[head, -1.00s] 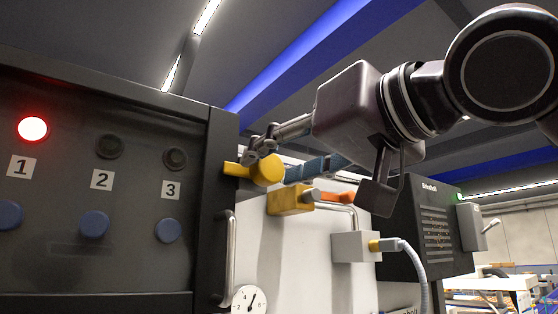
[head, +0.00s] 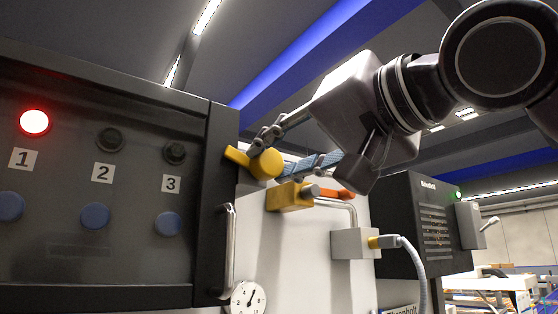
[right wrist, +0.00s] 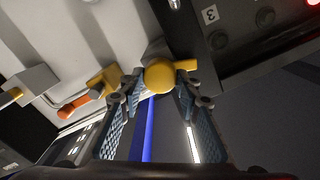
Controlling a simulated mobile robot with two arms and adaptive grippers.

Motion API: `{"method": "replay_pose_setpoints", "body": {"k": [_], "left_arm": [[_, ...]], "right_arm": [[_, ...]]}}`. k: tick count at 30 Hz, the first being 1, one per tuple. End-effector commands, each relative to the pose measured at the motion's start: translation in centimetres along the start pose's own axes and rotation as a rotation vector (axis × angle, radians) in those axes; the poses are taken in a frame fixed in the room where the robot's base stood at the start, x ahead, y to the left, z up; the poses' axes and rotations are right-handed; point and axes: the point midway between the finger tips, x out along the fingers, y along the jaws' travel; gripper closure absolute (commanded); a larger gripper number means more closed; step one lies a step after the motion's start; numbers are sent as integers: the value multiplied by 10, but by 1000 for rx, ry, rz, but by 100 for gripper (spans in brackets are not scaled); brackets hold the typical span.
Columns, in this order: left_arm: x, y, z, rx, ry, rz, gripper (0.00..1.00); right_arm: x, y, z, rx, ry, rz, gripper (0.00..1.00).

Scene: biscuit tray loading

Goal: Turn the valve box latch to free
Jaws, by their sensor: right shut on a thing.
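The yellow latch (head: 264,164) has a round knob and a short arm. It sits at the right edge of the dark box door (head: 222,150); its arm points left and slightly up, over the door's edge. My right gripper (head: 274,156) is shut on the latch knob, one finger above and one below it. In the right wrist view the latch knob (right wrist: 160,76) sits between the two blue-padded fingers, its arm pointing right. My left gripper is not in view.
Just below the gripper are a yellow valve block (head: 288,197) with an orange lever (head: 333,192) and a bent pipe. A metal door handle (head: 229,250) and a gauge (head: 248,298) are lower. A grey box with a hose (head: 352,243) stands to the right.

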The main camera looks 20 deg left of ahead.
Motion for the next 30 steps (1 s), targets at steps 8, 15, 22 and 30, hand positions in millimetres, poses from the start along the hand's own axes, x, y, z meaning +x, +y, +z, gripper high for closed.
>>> {"method": "replay_pose_setpoints", "body": {"k": [8, 15, 22, 30], "left_arm": [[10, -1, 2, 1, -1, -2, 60], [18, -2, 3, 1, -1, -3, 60], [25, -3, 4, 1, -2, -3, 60], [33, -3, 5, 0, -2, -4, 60]], "right_arm": [[0, 2, 1, 264, 1, -1, 93], [0, 2, 1, 491, 2, 0, 93], [0, 2, 1, 709, 2, -2, 93], [0, 3, 2, 955, 1, -1, 93]]}}
